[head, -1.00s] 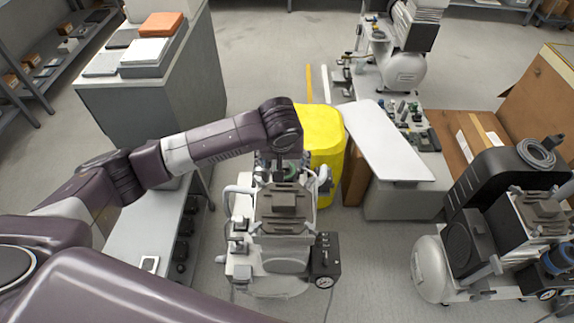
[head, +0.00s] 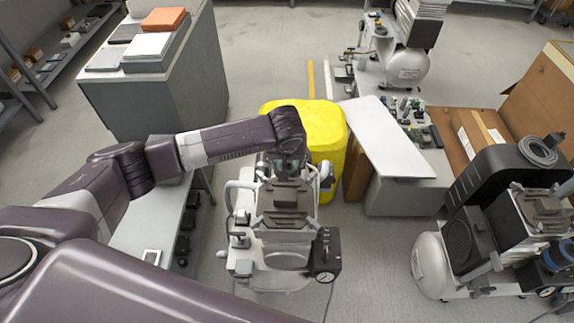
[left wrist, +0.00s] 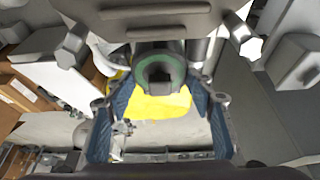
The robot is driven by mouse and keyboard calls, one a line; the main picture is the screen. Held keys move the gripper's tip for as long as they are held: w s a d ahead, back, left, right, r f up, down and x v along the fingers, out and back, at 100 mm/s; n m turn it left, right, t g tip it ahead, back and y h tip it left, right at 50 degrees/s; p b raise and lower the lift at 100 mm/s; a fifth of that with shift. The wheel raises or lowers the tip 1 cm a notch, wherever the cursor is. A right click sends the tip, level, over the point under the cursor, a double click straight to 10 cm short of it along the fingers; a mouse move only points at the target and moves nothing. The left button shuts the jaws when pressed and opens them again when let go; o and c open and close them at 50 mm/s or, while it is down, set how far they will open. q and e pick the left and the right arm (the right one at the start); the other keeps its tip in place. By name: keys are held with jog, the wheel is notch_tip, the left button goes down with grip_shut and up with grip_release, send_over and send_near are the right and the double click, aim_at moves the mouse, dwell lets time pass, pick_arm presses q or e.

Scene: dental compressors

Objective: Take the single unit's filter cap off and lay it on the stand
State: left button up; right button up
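The compressor in the middle of the head view (head: 285,248) is a light-grey unit with a dark finned top and a gauge box at its front right. My left gripper (left wrist: 160,125) hangs pointing down behind its top, mostly hidden in the head view. In the left wrist view its two blue-padded fingers are spread apart. A dark round cap with a green ring (left wrist: 158,66) shows between and just beyond them; I cannot tell whether they touch it. My right gripper is not in view.
A yellow bin (head: 325,130) stands close behind the unit. Another compressor (head: 480,235) is at the right, near cardboard boxes (head: 475,140). A low grey bench (head: 145,235) lies left, under my arm. Open floor is in front of the unit.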

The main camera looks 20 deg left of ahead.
pick_arm(q)
jog(key=shift+c, duration=1.1)
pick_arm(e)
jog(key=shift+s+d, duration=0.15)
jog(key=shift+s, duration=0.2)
